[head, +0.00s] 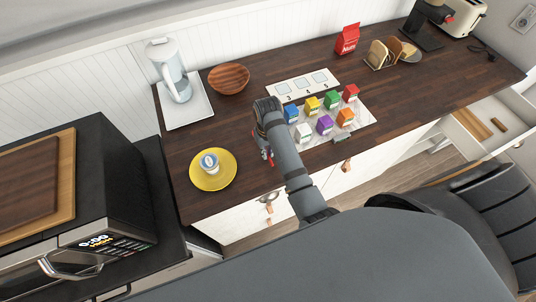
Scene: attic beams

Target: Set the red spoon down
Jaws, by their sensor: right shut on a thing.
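My right gripper (266,151) hangs over the front part of the dark wooden counter, right of the yellow plate. It is shut on the red spoon (271,161), of which only a small red bit shows by the fingertips. The gripper and arm hide the rest of the spoon. I cannot tell whether the spoon touches the counter (235,125). My left gripper is not in view.
A yellow plate (225,181) with a small cup (209,162) stands left of the gripper. Several coloured blocks lie on a pale board (362,113) to the right. Bare counter lies between plate and gripper.

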